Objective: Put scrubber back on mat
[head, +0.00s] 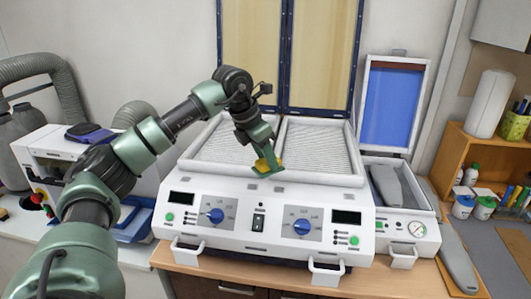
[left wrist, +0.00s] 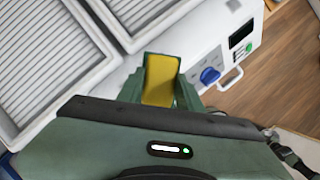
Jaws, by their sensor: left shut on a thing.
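My left gripper (head: 264,160) is shut on the scrubber (head: 262,166), a small yellow block. It is above the front of the white forming machine, near the lower rims of its two ribbed beds. In the left wrist view the scrubber (left wrist: 161,80) shows as a yellow face between the two green fingers of my left gripper (left wrist: 160,95). I cannot tell from these frames whether it touches the machine. I cannot make out the mat with certainty. My right gripper is not in view.
The white machine (head: 190,185) has blue knobs and front handles. A blue item (head: 135,218) lies on the left bench, partly behind my arm. A smaller unit with an open blue lid (head: 391,105) stands at right. Grey insole shapes (head: 457,258) and a wooden shelf (head: 450,150) are farther right.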

